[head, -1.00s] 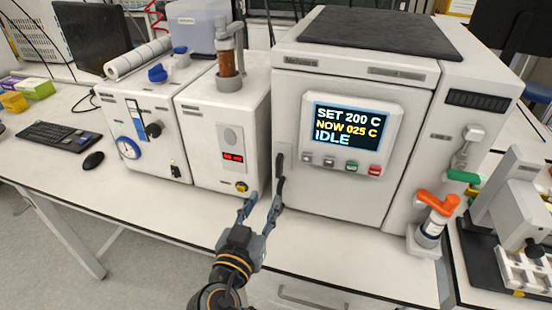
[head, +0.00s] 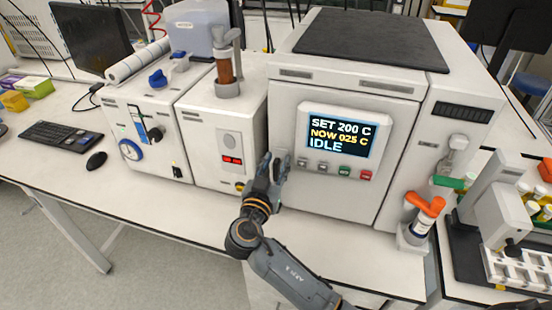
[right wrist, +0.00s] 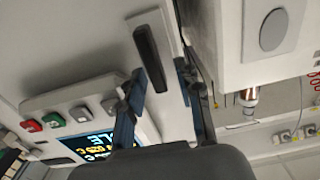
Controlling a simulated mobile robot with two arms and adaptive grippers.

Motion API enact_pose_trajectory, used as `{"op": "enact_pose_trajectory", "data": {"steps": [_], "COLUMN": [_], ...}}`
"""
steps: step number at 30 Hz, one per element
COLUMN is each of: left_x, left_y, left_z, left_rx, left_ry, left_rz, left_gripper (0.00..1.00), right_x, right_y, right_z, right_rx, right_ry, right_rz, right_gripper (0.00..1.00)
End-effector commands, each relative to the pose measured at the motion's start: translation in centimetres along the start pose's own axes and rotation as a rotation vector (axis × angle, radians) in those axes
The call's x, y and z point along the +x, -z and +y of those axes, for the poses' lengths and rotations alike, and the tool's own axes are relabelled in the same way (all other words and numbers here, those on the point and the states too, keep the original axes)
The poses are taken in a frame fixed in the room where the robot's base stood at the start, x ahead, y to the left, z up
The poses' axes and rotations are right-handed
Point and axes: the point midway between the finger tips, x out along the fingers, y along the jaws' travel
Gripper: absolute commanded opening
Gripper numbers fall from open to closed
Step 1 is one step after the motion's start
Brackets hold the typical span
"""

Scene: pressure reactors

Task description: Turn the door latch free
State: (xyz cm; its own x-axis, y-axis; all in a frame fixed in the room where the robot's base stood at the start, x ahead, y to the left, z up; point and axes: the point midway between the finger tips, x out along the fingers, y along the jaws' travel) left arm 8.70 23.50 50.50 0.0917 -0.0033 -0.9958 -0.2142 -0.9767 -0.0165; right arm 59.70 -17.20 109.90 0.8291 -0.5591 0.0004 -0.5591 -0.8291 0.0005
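The door latch is a dark bar (right wrist: 150,58) on a pale plate at the edge of the reactor door (head: 340,190). My right gripper (head: 273,163) is in front of the latch and mostly hides it in the head view. In the right wrist view, my right gripper (right wrist: 160,73) has its two fingers apart, with the near end of the latch bar close to the gap between the tips. I cannot tell whether a finger touches the bar. The display (head: 338,135) reads IDLE, set 200 C, now 025 C. My left gripper is not in view.
A white unit with a red readout (head: 232,160) stands close on the left of the reactor. An orange-handled valve (head: 425,205) stands at the reactor's right front. The bench front (head: 180,215) is clear. A keyboard (head: 60,138) lies farther left.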

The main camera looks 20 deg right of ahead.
Motion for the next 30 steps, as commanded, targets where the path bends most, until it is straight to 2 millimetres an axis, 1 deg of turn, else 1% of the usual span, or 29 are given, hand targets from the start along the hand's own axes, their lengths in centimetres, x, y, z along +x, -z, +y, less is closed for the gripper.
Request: {"op": "enact_pose_trajectory", "data": {"steps": [9, 14, 15, 23, 30], "left_x": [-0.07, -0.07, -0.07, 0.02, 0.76], "left_y": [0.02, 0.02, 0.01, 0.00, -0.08], "left_z": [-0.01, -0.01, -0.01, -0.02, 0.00], "left_rx": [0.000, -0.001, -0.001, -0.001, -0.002], "left_ry": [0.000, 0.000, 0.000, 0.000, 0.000], "left_rz": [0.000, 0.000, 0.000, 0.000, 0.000], "left_gripper": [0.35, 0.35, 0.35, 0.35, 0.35], "right_x": [0.26, 0.24, 0.24, 0.23, 0.24], "right_y": [-0.08, -0.08, -0.08, -0.11, -0.25], "right_z": [0.00, 0.00, 0.00, -0.02, -0.21], "right_rx": [0.000, 0.000, 0.000, -0.007, -0.080], "right_ry": [0.000, 0.000, 0.000, 0.000, -0.001], "right_rz": [-0.001, -0.001, -0.001, -0.001, -0.001], "right_gripper": [0.35, 0.02, 0.00, 0.00, 0.00]}}
